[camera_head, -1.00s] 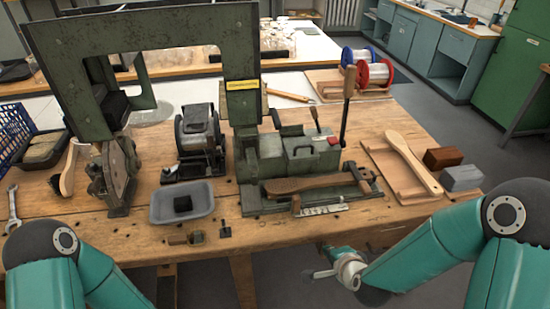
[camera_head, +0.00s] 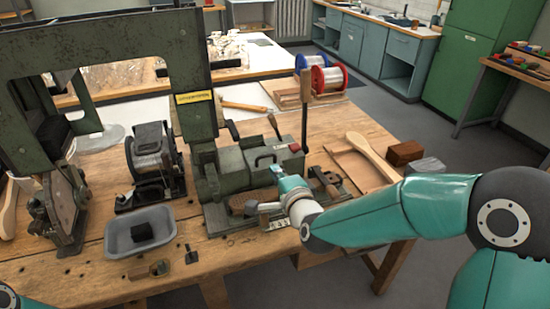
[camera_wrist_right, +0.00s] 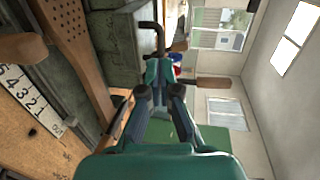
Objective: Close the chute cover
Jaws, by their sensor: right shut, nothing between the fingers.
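The green tufting machine (camera_head: 209,175) stands mid-table. Its boxy grey-green housing (camera_head: 241,174) has a bent black handle (camera_head: 262,159) on top, which looks like part of the chute cover; I cannot tell how far open the cover is. My right gripper (camera_head: 281,176) is shut and empty, in front of the housing near the handle. In the right wrist view its closed fingers (camera_wrist_right: 160,72) point toward the black handle (camera_wrist_right: 153,34), with no clear contact. My left gripper is out of view.
A perforated wooden brush block (camera_head: 245,204) and a metal scale (camera_head: 273,220) lie before the housing, partly hidden by my arm. An upright wood-handled lever (camera_head: 305,100) stands at its right. A grey tray (camera_head: 117,237) sits left; a wooden board (camera_head: 350,167) lies right.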

